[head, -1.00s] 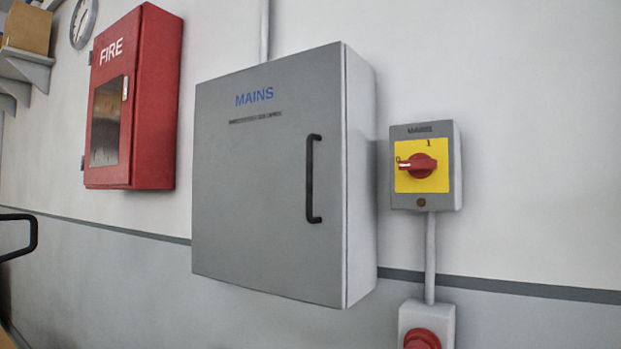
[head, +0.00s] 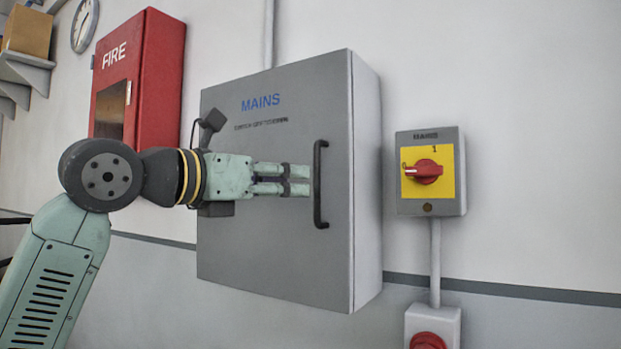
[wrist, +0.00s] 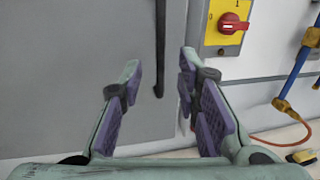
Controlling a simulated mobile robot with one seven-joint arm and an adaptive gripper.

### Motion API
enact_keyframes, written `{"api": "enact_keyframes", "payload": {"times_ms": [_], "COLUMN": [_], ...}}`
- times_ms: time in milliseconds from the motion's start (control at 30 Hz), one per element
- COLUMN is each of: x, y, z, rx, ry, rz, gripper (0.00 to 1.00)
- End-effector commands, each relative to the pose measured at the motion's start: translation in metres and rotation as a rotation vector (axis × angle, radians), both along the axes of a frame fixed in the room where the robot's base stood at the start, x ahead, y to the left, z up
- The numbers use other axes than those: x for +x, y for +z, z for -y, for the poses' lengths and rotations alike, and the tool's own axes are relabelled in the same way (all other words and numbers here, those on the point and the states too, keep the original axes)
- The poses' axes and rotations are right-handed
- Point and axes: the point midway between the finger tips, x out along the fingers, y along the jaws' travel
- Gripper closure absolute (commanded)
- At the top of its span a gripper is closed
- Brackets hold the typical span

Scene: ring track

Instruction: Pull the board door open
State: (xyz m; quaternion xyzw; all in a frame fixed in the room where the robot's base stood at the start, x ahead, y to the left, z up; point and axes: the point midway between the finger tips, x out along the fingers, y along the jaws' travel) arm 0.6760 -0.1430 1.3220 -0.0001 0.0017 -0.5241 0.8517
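The grey board door (head: 255,230) marked MAINS is shut on its wall cabinet. Its black vertical bar handle (head: 319,185) is near the door's right edge. My gripper (head: 309,180) reaches in from the left, with its fingertips close to the handle in the head view. In the wrist view the two fingers (wrist: 160,75) are spread apart with purple pads, and the handle (wrist: 159,50) shows beyond and between their tips. Nothing is held. I cannot tell whether the fingertips touch the door.
A yellow switch box with a red rotary knob (head: 429,172) is right of the cabinet. A red button box (head: 430,328) is below it. A red FIRE cabinet (head: 160,80) hangs left, behind my arm. Blue piping (wrist: 293,75) is at right in the wrist view.

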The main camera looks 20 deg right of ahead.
Motion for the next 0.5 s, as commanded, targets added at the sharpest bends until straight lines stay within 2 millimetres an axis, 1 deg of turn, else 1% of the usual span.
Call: {"api": "enact_keyframes", "payload": {"times_ms": [33,200,333,500], "x": [0.004,0.017,0.023,0.026], "y": [0.002,0.002,0.001,0.001], "z": [0.011,0.036,0.048,0.053], "rx": [0.000,-0.002,-0.003,-0.004], "ry": [-0.005,-0.005,-0.004,-0.002], "rz": [-0.001,-0.001,-0.001,0.000], "gripper": [0.70,0.70,0.70,0.70]}}
